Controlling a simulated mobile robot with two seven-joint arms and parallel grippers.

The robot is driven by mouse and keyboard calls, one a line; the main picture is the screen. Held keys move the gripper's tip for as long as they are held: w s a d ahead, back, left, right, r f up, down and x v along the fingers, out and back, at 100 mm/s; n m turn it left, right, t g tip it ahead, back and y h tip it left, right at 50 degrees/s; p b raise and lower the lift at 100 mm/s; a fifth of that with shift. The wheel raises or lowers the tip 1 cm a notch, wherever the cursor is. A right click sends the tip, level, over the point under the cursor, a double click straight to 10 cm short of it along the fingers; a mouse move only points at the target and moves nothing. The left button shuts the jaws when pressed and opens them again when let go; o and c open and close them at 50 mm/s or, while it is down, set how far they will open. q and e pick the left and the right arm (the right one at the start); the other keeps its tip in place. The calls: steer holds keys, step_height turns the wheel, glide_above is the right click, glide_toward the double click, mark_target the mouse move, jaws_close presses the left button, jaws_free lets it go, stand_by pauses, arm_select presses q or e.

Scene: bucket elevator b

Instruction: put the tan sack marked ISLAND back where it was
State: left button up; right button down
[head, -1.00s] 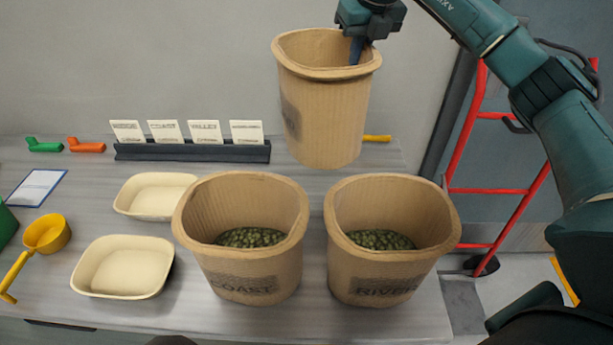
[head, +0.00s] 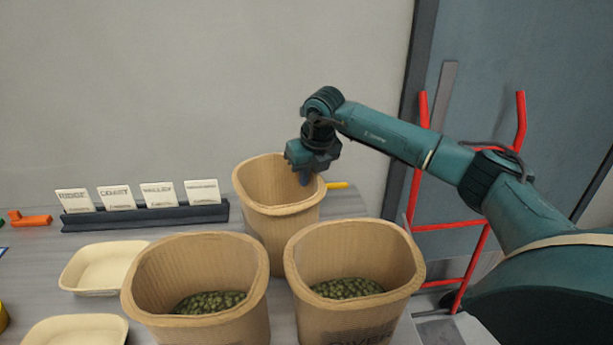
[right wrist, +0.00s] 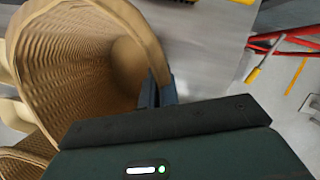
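A tan sack (head: 278,215) stands upright behind two other tan sacks, its lower part partly hidden by them. I cannot tell whether its base touches the table. No readable mark shows on it now. My right gripper (head: 305,177) is shut on its right rim, fingers pointing down. In the right wrist view the fingers (right wrist: 156,92) pinch the wall of the sack (right wrist: 85,60), and no beans show in the part of its inside that I see. My left gripper is not in view.
Two open sacks with green beans stand in front: one at left (head: 197,262) and one marked RIVER (head: 355,250). A dark card holder (head: 145,217), cream trays (head: 100,268) and an orange scoop-like piece (head: 30,219) lie left. A red hand truck (head: 450,227) stands right.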

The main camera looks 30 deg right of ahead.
steer(key=shift+f, duration=0.35)
steer(key=c, duration=1.6)
jaws_free()
steer(key=shift+c, duration=0.2)
steer(key=b+v, duration=0.1)
steer(key=v, duration=1.1)
steer(key=shift+b, duration=0.4)
